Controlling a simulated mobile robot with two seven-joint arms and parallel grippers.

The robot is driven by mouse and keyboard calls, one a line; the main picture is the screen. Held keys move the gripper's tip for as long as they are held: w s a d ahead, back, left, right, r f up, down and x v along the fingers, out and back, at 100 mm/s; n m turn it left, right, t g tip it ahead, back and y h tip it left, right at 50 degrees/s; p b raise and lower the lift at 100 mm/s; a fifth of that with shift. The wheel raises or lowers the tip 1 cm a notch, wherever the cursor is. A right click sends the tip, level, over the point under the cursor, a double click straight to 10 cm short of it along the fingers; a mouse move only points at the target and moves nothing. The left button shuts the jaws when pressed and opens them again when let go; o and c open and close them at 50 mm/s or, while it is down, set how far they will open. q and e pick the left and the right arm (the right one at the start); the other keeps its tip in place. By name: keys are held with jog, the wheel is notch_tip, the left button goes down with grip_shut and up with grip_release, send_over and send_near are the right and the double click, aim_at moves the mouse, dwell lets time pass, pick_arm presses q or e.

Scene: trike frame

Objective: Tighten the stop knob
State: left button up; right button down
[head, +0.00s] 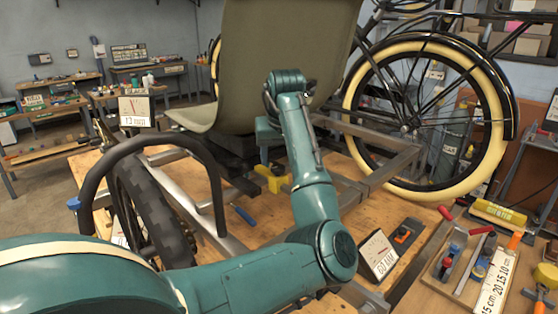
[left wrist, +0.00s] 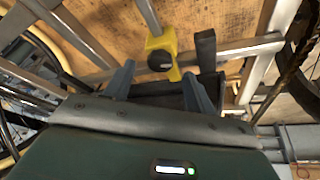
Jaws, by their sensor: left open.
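A yellow clamp block (head: 272,178) sits on a grey tube of the trike frame, below the seat. In the left wrist view the yellow block (left wrist: 172,42) carries a round black knob (left wrist: 160,61), which I take for the stop knob. My left gripper (head: 265,153) points down above the yellow block. In the left wrist view its two fingers (left wrist: 160,72) are spread apart, with the knob showing between and beyond the tips. I see no contact with the knob. The knob is not clear in the head view. My right gripper is not in view.
The olive seat (head: 285,60) stands close behind my left wrist. A black curved fender bar (head: 155,140) and knobbly tyre (head: 150,215) are at left. A cream-tyred wheel (head: 480,120) is at right. A tool tray (head: 465,265) and a small sign (head: 378,254) lie on the bench.

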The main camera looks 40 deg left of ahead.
aim_at(278, 171)
pick_arm(q)
jog(key=shift+x, duration=1.4)
jog(key=shift+c, duration=0.2)
jog(key=c, duration=0.9)
